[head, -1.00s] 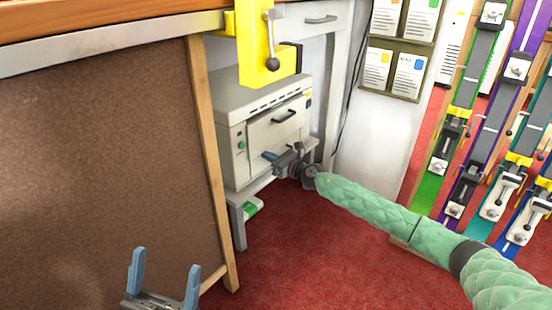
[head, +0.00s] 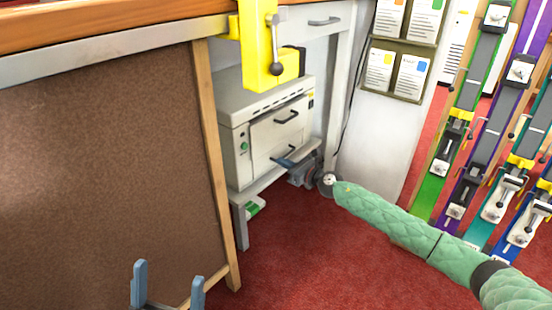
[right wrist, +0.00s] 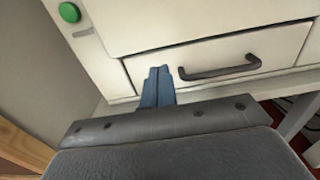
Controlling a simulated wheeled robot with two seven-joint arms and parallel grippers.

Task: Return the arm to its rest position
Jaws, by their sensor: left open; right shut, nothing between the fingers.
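My right arm (head: 405,230), in a green quilted sleeve, reaches in from the lower right in the head view. Its gripper (head: 280,162) is in front of the lower part of a cream cabinet-like machine (head: 236,115). In the right wrist view the right gripper's blue fingers (right wrist: 158,86) are together with nothing between them, left of a dark drawer handle (right wrist: 220,68). I cannot tell whether they touch the front. My left gripper (head: 168,290) is at the bottom of the head view, open and empty, its two blue fingers apart.
The machine stands on a low grey stand (head: 240,205) below the bench (head: 130,22). A yellow clamp (head: 257,45) hangs from the bench edge. A brown board (head: 110,170) in a wooden frame stands at left. Skis in clamps (head: 480,110) line the right. Red carpet (head: 330,260) is open below.

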